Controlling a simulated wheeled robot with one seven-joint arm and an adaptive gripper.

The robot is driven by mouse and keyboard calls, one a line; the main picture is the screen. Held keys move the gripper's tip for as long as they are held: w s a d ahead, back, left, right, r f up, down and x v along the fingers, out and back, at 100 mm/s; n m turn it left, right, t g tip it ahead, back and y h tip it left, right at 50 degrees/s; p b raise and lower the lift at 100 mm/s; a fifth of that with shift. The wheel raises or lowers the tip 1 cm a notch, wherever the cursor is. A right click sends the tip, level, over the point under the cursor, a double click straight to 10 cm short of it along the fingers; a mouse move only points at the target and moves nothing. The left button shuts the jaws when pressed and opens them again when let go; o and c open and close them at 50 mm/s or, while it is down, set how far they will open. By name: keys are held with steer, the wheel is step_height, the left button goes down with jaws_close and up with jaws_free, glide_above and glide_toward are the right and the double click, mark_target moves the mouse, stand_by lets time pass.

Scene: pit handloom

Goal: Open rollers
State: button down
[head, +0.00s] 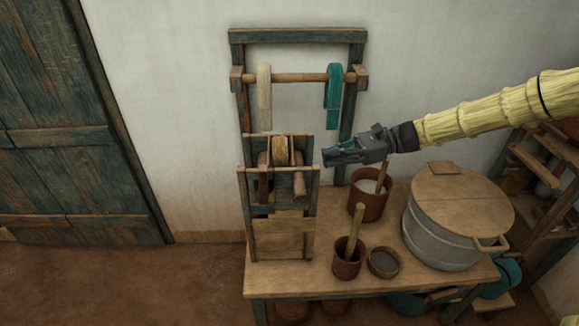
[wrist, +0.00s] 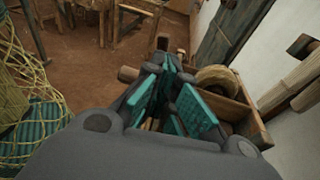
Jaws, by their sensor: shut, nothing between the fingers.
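The roller unit is a small wooden frame (head: 248,190) standing on the left end of the table. It holds wooden rollers (head: 298,186), with a round wooden piece (head: 281,152) at the top. My gripper (head: 328,157) is to the right of the frame's upper part, at about the height of the round piece. It is shut and holds nothing. In the wrist view, my gripper's teal-padded fingers (wrist: 171,66) are in front of the frame, and the round wooden piece (wrist: 216,78) sits just to their right. The fingers partly hide the rollers there, and I cannot tell whether they touch.
A rack (head: 297,36) behind carries a cream skein (head: 264,97) and a teal skein (head: 333,95). Brown pots (head: 370,206) (head: 348,262), a small bowl (head: 384,263) and a lidded metal tub (head: 440,238) crowd the table (head: 400,297). The floor at left is clear.

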steer(key=p, duration=0.4)
glide_toward(260, 167)
steer(key=a+f, duration=0.2)
steer(key=a, duration=0.1)
steer(key=a+f, duration=0.1)
steer(key=shift+s+a+f, duration=0.25)
steer(key=shift+s+f, duration=0.05)
steer(key=shift+f, duration=0.05)
steer(key=shift+a+r+p, duration=0.25)
steer(key=shift+a+p, duration=0.15)
steer(key=shift+a, duration=0.2)
steer(key=a+h+p, duration=0.1)
steer(key=a+h, duration=0.1)
steer(key=a, duration=0.2)
steer(key=shift+r, duration=0.15)
steer(key=shift+s, duration=0.1)
steer(key=shift+r, duration=0.1)
